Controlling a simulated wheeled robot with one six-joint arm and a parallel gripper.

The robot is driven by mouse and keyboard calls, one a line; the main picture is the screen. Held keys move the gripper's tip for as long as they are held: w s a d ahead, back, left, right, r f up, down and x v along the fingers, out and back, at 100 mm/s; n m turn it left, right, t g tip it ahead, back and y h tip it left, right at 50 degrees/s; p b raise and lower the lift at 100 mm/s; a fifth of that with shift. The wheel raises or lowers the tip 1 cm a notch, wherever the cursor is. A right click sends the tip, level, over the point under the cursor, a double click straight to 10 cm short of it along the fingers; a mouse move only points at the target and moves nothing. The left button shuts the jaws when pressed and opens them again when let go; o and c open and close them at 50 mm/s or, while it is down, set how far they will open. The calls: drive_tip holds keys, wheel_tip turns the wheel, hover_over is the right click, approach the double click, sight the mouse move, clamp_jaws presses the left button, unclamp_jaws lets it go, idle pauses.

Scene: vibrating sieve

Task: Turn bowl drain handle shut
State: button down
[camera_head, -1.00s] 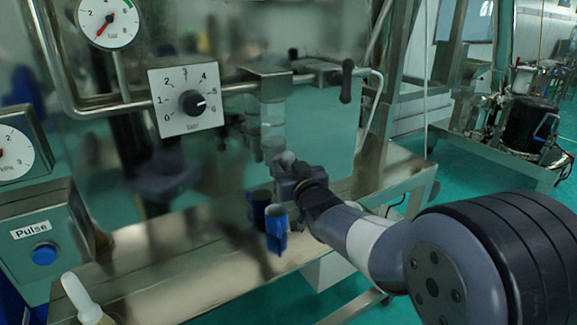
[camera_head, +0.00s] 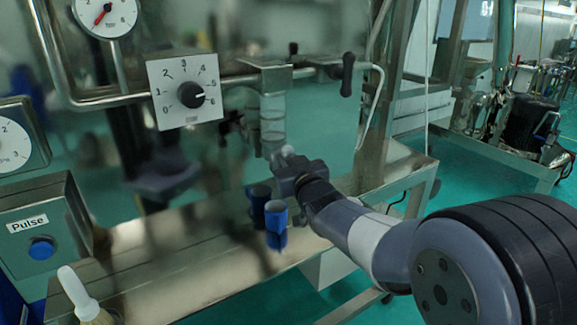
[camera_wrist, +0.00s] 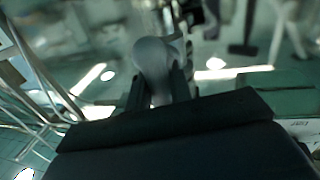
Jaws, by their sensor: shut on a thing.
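The drain handle shows as a rounded grey grip (camera_wrist: 154,62) in the wrist view, lying between my fingers. My gripper (camera_wrist: 157,90) is shut on it, one dark finger on each side. In the head view my gripper (camera_head: 284,162) reaches in from the right, just below a clear cylindrical section (camera_head: 272,125) of the machine. The handle is mostly hidden there by my gripper. The drain's inner part and how far it is turned cannot be seen.
Two blue cylinders (camera_head: 276,224) stand close below my gripper by the steel bench (camera_head: 190,272). A black-knobbed lever (camera_head: 347,75) and a dial panel (camera_head: 187,92) are above. A white-handled brush (camera_head: 76,290) and the Pulse box (camera_head: 45,228) are at left.

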drive_tip(key=n+b, duration=0.1)
drive_tip(key=b, duration=0.1)
drive_tip(key=f+n+b, duration=0.1)
drive_tip(key=n+b, duration=0.1)
drive_tip(key=b, duration=0.1)
drive_tip(key=shift+t+b, duration=0.3)
drive_tip(key=n+y+b, duration=0.1)
drive_tip(key=n+b, duration=0.4)
drive_tip(key=shift+r, duration=0.15)
drive_tip(key=n+y+b, duration=0.1)
drive_tip(key=n+b, duration=0.2)
drive_tip(key=n, duration=0.2)
drive_tip(key=shift+a, duration=0.1)
drive_tip(key=shift+s+r+n+y+b, duration=0.1)
drive_tip(key=shift+n+y+b, duration=0.45)
drive_tip(key=shift+n, duration=1.05)
drive_tip(key=shift+n+y+b, duration=0.45)
drive_tip(key=shift+n+b, duration=0.05)
drive_tip(key=shift+n, duration=1.1)
drive_tip(key=c, duration=1.3)
unclamp_jaws()
